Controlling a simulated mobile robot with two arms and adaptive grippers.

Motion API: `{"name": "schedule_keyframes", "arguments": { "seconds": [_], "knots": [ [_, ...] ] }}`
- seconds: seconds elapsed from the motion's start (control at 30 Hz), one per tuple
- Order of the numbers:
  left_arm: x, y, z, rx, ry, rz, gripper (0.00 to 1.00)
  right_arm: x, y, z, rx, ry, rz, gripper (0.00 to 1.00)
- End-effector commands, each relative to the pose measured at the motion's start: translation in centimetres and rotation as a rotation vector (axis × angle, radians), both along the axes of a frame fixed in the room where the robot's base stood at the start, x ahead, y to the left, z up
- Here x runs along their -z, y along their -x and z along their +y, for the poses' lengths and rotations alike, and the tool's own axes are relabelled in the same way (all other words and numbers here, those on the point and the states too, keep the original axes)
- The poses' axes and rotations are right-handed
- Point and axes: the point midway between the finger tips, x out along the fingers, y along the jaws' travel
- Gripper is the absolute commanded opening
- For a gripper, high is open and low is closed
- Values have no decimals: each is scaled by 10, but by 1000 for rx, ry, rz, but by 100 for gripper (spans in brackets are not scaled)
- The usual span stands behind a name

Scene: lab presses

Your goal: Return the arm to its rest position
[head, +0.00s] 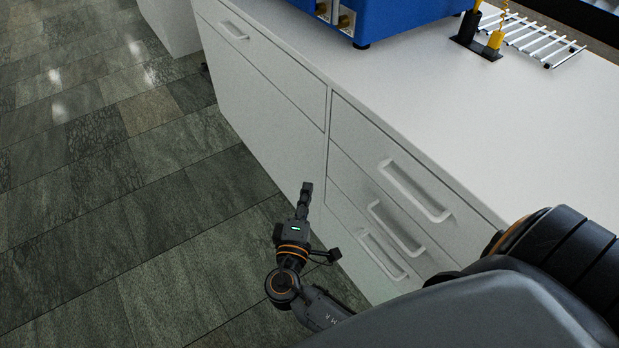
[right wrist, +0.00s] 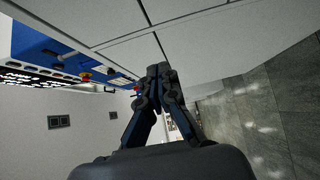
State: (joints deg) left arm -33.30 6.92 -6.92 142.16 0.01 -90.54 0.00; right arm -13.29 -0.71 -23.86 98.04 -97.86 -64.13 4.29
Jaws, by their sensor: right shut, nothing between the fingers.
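My right gripper (head: 306,188) hangs low in front of the white cabinet, over the tiled floor. Its fingers are together and hold nothing. In the right wrist view the shut fingers (right wrist: 158,72) meet at their tips, with the cabinet front (right wrist: 210,35) beyond them. My right arm comes in from the lower right in the head view. My left gripper does not show in either view.
The white cabinet (head: 262,125) has several drawers with protruding handles (head: 415,190) beside my right arm. On its worktop (head: 440,100) stand a blue machine (head: 395,18) and a wire rack (head: 530,38). The tiled floor (head: 110,200) to the left is clear.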

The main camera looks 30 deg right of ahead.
Motion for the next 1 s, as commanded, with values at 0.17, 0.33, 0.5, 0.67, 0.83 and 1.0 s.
{"name": "schedule_keyframes", "arguments": {
  "seconds": [0.17,0.33,0.5,0.67,0.83,1.0],
  "knots": [
    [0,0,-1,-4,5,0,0,0,12,10,1,0,0,0],
    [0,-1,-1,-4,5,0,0,0,14,12,1,0,0,0],
    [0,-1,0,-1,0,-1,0,7,23,-3,46,-76,18,0],
    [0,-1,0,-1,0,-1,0,32,53,-39,177,-320,82,0],
    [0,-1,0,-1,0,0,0,61,94,-56,306,-644,177,0],
    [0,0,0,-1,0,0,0,74,130,-45,370,-950,283,0]
  ]
}}
